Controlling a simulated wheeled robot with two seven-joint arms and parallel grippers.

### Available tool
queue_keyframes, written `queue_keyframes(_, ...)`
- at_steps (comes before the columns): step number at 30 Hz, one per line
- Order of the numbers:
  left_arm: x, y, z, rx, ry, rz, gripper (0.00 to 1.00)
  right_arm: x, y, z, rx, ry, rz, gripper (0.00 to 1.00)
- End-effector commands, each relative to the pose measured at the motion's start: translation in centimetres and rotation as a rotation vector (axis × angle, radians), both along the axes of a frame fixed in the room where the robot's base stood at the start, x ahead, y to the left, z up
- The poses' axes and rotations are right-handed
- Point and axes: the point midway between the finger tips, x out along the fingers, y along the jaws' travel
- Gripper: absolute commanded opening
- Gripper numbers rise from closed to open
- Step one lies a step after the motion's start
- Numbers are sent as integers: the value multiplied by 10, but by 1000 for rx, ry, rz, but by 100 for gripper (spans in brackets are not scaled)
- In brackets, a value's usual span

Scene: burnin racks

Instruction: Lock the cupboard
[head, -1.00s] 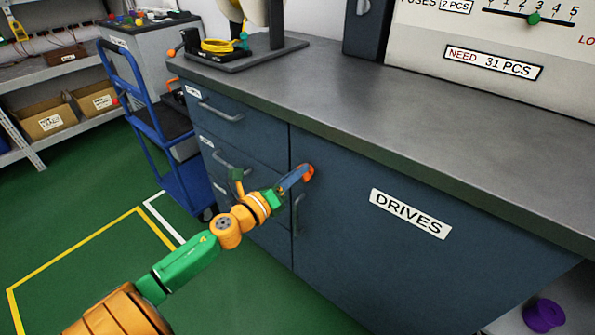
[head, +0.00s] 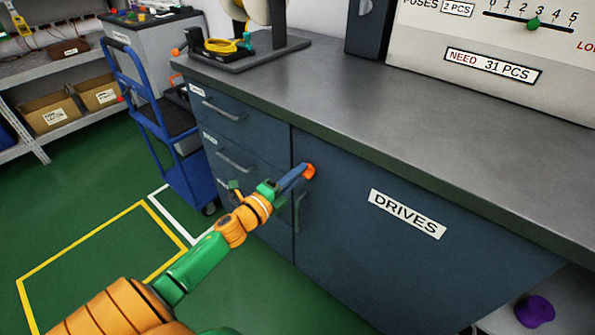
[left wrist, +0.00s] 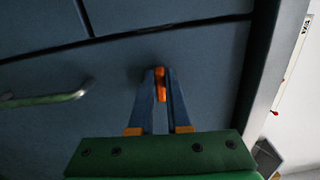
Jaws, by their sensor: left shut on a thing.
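The cupboard is the dark blue door labelled DRIVES (head: 408,213), flush and closed under the grey worktop. A small orange key or knob (head: 311,171) sits at the door's upper left corner. My left gripper (head: 304,172) has its blue fingers at this orange piece. In the left wrist view the two fingers (left wrist: 162,92) close on the orange piece (left wrist: 160,82) against the door face. The fingers hide part of it, and the lock behind it is not clear. The door handle (head: 299,212) is below the gripper; a handle also shows in the left wrist view (left wrist: 45,99). My right gripper is out of view.
Drawers (head: 224,108) with bar handles are left of the door. A blue trolley (head: 160,125) stands beyond them. The worktop (head: 400,110) overhangs just above the gripper. A purple spool (head: 534,311) lies at lower right. Green floor at left is open.

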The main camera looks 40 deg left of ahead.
Motion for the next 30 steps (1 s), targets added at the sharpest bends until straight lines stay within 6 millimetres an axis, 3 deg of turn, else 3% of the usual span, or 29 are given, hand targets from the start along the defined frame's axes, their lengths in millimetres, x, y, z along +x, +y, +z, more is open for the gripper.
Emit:
queue_keyframes(22,0,0,1,-77,2,1,0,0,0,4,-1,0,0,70)
queue_keyframes(23,0,0,1,-77,2,1,20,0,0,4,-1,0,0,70)
queue_keyframes(26,0,0,1,-76,3,0,45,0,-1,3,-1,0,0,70)
queue_keyframes(30,0,0,0,-76,4,0,45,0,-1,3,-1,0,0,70)
